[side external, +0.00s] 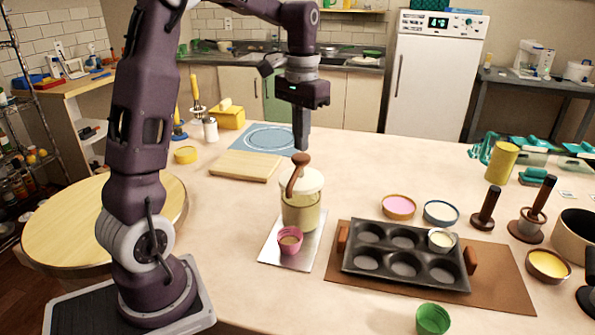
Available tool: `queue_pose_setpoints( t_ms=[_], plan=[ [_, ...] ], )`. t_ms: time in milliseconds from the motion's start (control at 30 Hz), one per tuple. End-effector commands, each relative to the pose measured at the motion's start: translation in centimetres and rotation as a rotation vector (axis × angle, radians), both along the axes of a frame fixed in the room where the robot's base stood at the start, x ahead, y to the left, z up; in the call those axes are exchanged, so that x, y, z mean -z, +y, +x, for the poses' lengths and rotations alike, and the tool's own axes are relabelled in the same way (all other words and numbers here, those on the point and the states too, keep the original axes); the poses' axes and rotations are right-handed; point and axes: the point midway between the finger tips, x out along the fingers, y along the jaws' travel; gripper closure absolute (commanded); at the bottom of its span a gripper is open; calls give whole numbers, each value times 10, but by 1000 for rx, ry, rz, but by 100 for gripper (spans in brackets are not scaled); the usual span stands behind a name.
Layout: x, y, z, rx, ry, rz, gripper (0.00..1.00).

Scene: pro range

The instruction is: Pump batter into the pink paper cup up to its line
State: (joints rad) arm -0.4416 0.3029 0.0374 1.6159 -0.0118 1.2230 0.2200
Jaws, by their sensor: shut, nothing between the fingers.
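The pink paper cup (290,243) stands upright on a pale board (311,259), in front of the batter dispenser. It holds some tan batter; I cannot make out its line. The dispenser (300,212) is a clear tub of yellowish batter with a pale lid and a brown pump handle (298,172) on top. My gripper (301,147) points down just above the top of the pump handle, its fingers together and empty. I cannot tell whether the fingertips touch the handle.
A dark muffin tin (404,258) with one white cup (441,240) sits on a brown mat (508,285) to the right. A green cup (433,318) stands in front. A wooden board (245,166) lies behind left.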

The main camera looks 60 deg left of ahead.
Motion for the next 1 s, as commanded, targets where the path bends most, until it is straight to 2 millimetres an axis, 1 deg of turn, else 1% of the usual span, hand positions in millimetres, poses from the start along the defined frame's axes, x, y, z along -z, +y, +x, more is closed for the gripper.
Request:
queue_pose_setpoints(
  t_ms=[167, 500, 600, 700, 933, 967, 1000],
  plan=[
    [-3, 0, 0, 0, -1, 0, 100],
    [-46, 0, 0, 0, -2, 1, 100],
    [-56, 0, 0, 0, -2, 1, 100],
    [-60, 0, 0, 0, 0, 0, 100],
    [-60, -1, -1, 1, -1, 0, 100],
    [-62, -3, -2, 3, -6, 2, 100],
    [-65, -11, -6, 12, -20, 7, 100]
  ],
)
